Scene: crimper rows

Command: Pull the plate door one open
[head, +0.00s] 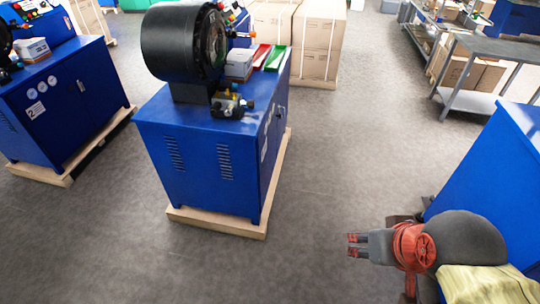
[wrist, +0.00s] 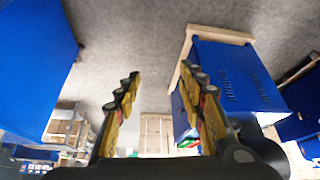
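The middle blue crimper cabinet (head: 205,150) carries a large black crimping head. Its right side face, seen at a steep angle, has white labels (head: 264,148) too small to read and a small dark handle (head: 283,108). No door on it stands visibly open. The same cabinet seems to show in the wrist view (wrist: 238,78), with its vents. I cannot tell for sure which door is plate door one. My gripper (head: 353,245) is open and empty, over the floor to the right of this cabinet and apart from it. Its fingers stand wide apart in the wrist view (wrist: 161,75).
Another blue cabinet (head: 60,115) marked 2 stands at the left on a pallet. A blue cabinet (head: 490,165) is close beside my arm at the right. A grey table (head: 500,48) and cardboard boxes (head: 317,40) stand behind. The aisle floor (head: 345,150) is clear.

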